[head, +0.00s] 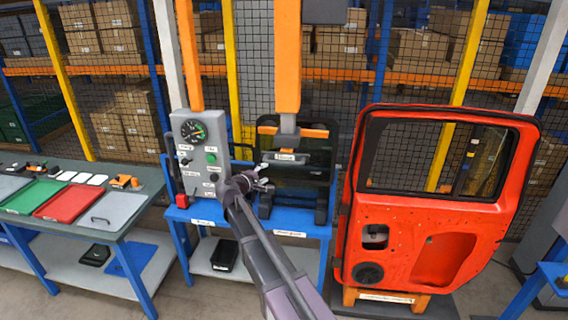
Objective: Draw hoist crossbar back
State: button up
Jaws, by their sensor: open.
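The hoist hangs in the middle of the head view as an orange vertical post (288,60). At its lower end is a crossbar with orange ends (314,133), in front of a dark glass pane (318,155). A grey block with a pale labelled bar (285,157) sits below the crossbar's middle. My gripper (266,182) is open, in front of and a little below and left of that bar. It looks empty and apart from the bar, though the depth gap is hard to judge. My arm hides part of the stand behind it.
A grey control panel (197,150) with a gauge stands just left of my gripper. A blue stand (310,230) holds the pane. A red door (420,225) stands at right. A workbench (130,215) with trays is at left, before mesh fencing.

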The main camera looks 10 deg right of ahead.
aim_at(283, 164)
jog(key=shift+w, duration=0.1)
jog(key=b+x, duration=0.2)
jog(key=x, duration=1.1)
jog(key=shift+w+d+f+b, duration=0.1)
jog(key=shift+w+d+b, duration=0.15)
jog(key=shift+d+b, duration=0.05)
jog(key=shift+s, duration=0.15)
grip_shut()
